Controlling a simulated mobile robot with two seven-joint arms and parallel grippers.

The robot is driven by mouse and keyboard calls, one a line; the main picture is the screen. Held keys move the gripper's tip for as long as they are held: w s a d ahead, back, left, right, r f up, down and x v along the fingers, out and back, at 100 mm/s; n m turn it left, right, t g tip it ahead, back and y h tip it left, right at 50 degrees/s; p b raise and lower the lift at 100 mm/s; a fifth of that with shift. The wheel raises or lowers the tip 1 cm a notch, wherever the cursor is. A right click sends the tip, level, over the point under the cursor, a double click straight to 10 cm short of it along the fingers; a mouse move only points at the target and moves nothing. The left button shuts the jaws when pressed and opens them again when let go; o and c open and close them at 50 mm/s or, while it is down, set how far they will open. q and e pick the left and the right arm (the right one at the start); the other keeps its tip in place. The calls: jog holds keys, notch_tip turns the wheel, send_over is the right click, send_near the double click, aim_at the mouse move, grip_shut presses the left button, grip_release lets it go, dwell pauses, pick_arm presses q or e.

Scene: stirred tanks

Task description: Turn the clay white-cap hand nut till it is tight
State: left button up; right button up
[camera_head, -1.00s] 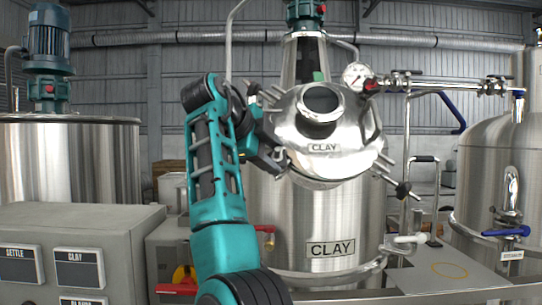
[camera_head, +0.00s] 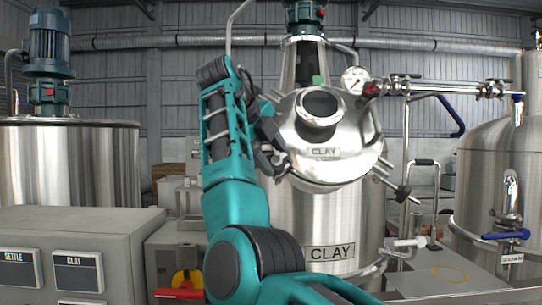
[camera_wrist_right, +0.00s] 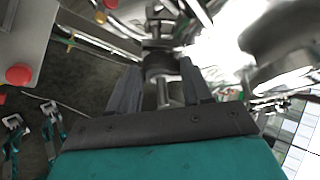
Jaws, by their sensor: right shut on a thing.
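The CLAY tank (camera_head: 320,222) is a steel vessel with a domed lid (camera_head: 345,160) tilted toward me, bearing several clamp bolts around its rim. My right gripper (camera_head: 277,158) is at the left edge of this lid. In the right wrist view the gripper (camera_wrist_right: 162,88) is shut on a grey round hand nut (camera_wrist_right: 160,66), with a metal stem showing between the fingers. The nut is mostly hidden behind the gripper in the head view, and I cannot make out a white cap. My left gripper is not in view.
A pressure gauge (camera_head: 354,80) and pipe are right of the lid. A grey control box (camera_head: 75,240) is at left; another tank (camera_head: 495,180) with a blue-handled valve (camera_head: 507,235) is at right.

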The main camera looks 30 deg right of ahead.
jog(key=o, duration=1)
jog(key=shift+o, duration=0.2)
jog(key=v, duration=1.3)
